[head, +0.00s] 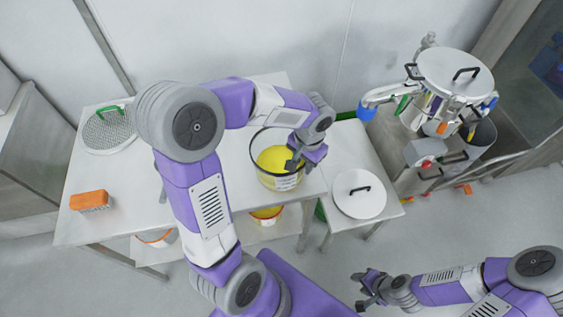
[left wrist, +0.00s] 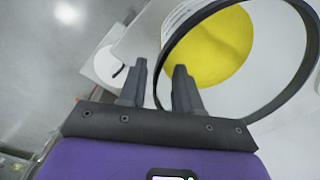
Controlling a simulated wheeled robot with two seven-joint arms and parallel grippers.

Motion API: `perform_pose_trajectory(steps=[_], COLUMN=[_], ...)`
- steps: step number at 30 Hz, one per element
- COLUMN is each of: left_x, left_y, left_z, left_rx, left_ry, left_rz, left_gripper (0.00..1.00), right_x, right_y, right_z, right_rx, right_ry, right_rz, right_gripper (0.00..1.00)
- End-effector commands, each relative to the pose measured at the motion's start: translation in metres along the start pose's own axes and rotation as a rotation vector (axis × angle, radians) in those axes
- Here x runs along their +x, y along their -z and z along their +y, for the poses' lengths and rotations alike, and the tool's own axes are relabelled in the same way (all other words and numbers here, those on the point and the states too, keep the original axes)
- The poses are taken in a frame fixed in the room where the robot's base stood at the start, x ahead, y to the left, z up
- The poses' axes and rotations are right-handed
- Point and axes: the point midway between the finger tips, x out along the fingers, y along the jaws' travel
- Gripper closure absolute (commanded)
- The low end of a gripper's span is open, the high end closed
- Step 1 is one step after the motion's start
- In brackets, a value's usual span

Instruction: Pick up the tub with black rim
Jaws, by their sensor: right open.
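The tub with black rim (head: 278,180) is clear-white with yellow contents and stands on the steel table, near its right end. My left gripper (head: 296,160) is over the tub's right side. In the left wrist view its two fingers (left wrist: 160,85) are apart. The black rim (left wrist: 308,70) runs around the yellow contents, and its near-left stretch passes between the fingers, with a gap seen beside it. My left arm crosses in front of the table. My right gripper (head: 368,288) is open and empty, low over the floor at the front right.
The table (head: 120,190) also bears an orange brush (head: 90,200) and a round sieve with a green handle (head: 107,130). Tubs stand on its lower shelf, including a red-rimmed one (head: 266,214). A white lid (head: 359,194) lies on a side table. Lidded equipment (head: 450,80) stands at right.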

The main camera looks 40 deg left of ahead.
Motion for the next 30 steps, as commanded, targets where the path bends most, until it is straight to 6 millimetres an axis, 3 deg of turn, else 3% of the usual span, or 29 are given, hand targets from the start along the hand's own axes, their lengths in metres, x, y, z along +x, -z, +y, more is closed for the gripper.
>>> perform_pose_trajectory(steps=[9,18,25,30], left_x=[0.046,0.049,0.049,0.049], left_y=[-0.004,-0.003,-0.003,-0.003], left_z=[-0.001,-0.001,-0.001,-0.001], left_rx=[0.000,-0.001,-0.001,-0.001], left_ry=[0.000,-0.001,-0.001,-0.001], left_rz=[-0.002,0.001,0.001,0.001], left_gripper=[0.67,0.67,1.00,1.00], right_x=[0.014,0.014,0.014,0.014], right_y=[0.000,0.000,0.000,0.000], right_z=[0.005,0.005,0.005,0.005], right_rx=[0.000,0.000,0.000,0.000], right_ry=[0.000,0.000,0.000,0.000], right_rz=[-0.001,-0.001,-0.001,-0.001], right_gripper=[0.57,0.57,0.57,0.57])
